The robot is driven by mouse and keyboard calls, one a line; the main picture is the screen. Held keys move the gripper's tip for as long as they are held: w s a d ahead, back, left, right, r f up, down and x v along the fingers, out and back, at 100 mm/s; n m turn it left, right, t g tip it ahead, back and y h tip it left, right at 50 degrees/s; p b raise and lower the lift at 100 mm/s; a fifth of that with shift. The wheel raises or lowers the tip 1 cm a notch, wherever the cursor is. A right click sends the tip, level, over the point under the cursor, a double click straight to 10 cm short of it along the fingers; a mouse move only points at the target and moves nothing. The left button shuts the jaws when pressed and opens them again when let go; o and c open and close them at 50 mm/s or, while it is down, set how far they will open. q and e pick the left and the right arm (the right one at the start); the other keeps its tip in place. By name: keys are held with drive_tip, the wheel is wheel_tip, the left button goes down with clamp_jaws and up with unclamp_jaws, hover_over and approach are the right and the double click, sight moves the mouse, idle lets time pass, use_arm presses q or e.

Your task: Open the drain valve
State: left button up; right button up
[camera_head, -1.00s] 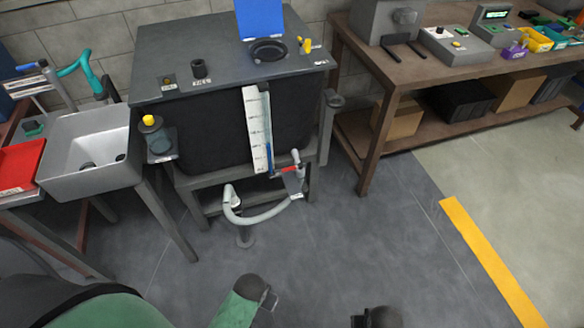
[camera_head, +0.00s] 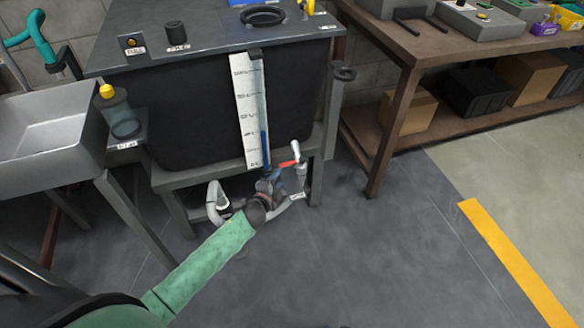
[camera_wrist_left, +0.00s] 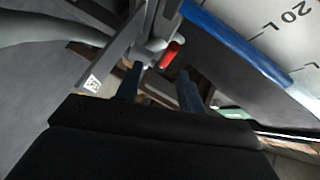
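The drain valve's red handle (camera_head: 289,163) is at the lower front of the black tank (camera_head: 190,118), beside the white pipe fitting (camera_head: 300,172). In the left wrist view the red handle (camera_wrist_left: 170,54) lies just beyond my fingertips, apart from them. My left gripper (camera_head: 272,176) is just left of the valve in the head view. Its two fingers also show in the left wrist view (camera_wrist_left: 160,78), spread apart with nothing held between them. The grey hose (camera_head: 214,203) below the valve is partly hidden by my left gripper. My right gripper is out of view.
A white level gauge (camera_head: 250,110) with a blue column runs down the tank's front, close above the valve. Tank frame legs (camera_head: 317,178) stand close by. A grey sink (camera_head: 45,135) is left, a brown workbench (camera_head: 385,140) right. The floor in front is clear.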

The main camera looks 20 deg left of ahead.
sight(290, 162)
use_arm(q)
drive_tip(key=w+m, duration=0.1)
drive_tip(key=w, duration=0.1)
drive_tip(key=w+m+h+b, duration=0.1)
drive_tip(key=w, duration=0.2)
drive_tip(key=shift+d+r+m+t+h, duration=0.1)
drive_tip(key=shift+m+t+h, duration=0.2)
drive_tip(key=shift+t, duration=0.1)
drive_tip(key=x, duration=0.6)
drive_tip(key=shift+w, duration=0.2)
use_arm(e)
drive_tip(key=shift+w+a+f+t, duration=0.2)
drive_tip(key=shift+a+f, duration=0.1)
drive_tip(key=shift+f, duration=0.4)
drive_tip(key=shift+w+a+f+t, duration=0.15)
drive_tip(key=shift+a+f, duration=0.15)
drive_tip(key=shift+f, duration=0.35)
use_arm(q)
clamp_jaws()
